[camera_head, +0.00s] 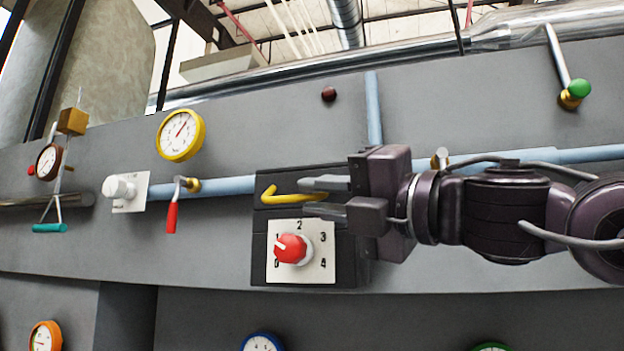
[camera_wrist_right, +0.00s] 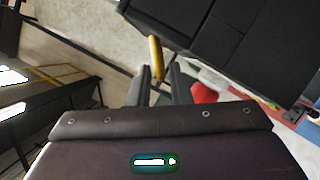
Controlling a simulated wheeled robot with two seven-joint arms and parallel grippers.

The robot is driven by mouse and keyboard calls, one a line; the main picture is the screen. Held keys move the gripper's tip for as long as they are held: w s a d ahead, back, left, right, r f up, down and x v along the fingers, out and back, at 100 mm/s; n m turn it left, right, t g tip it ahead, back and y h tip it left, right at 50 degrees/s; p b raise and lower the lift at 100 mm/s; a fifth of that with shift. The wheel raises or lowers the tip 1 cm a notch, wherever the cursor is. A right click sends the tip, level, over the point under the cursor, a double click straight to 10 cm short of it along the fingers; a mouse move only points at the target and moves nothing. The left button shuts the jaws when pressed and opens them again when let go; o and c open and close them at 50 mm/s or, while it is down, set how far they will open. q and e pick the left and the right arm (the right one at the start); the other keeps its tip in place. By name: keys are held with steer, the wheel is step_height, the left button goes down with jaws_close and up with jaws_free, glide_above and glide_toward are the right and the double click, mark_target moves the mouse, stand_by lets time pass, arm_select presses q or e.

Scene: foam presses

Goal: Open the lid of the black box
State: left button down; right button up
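The black box (camera_head: 345,245) is mounted on the grey wall panel in the head view. Its upper part carries a yellow handle (camera_head: 285,197), and its lower front has a white dial plate with a red knob. The lid looks closed. My right gripper (camera_head: 318,196) comes in from the right, with one finger above and one below the handle's right end. In the right wrist view, the yellow handle (camera_wrist_right: 156,55) shows at and between the fingertips. The fingers are apart, with no clear grip on it. My left gripper is not in view.
A red-handled valve (camera_head: 171,215), a white knob (camera_head: 119,188) and a yellow gauge (camera_head: 181,136) are left of the box. Blue pipes run along the panel. A green-knobbed lever (camera_head: 578,89) is at upper right. Bare panel lies above the box.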

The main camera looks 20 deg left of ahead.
steer(key=shift+x, duration=0.95)
steer(key=shift+f, duration=0.1)
steer(key=shift+d, duration=0.15)
jaws_close()
steer(key=shift+s, duration=0.1)
